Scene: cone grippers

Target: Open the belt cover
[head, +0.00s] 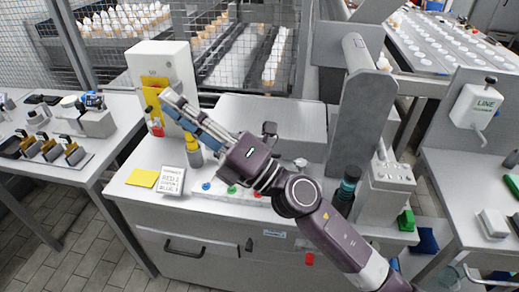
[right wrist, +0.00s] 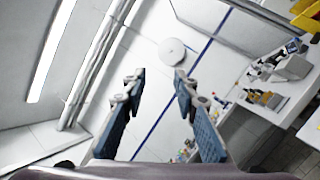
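A light grey box-like housing (head: 285,112) stands at the back of the middle bench, behind my right arm. It looks like the belt cover, but I cannot tell for sure; its top looks flat and its front is partly hidden by the arm. My right gripper (head: 172,99) reaches across the bench to the left of this housing, in front of a white box with a yellow panel. In the right wrist view the two blue-padded fingers (right wrist: 158,80) stand apart with nothing between them. My left gripper is not in view.
The white box (head: 150,57) stands close behind the right fingers. A yellow-topped bottle (head: 194,152), a yellow pad (head: 142,178) and a label card (head: 171,181) are on the bench below. A grey column (head: 364,110) rises right of the housing. Wire mesh stands behind.

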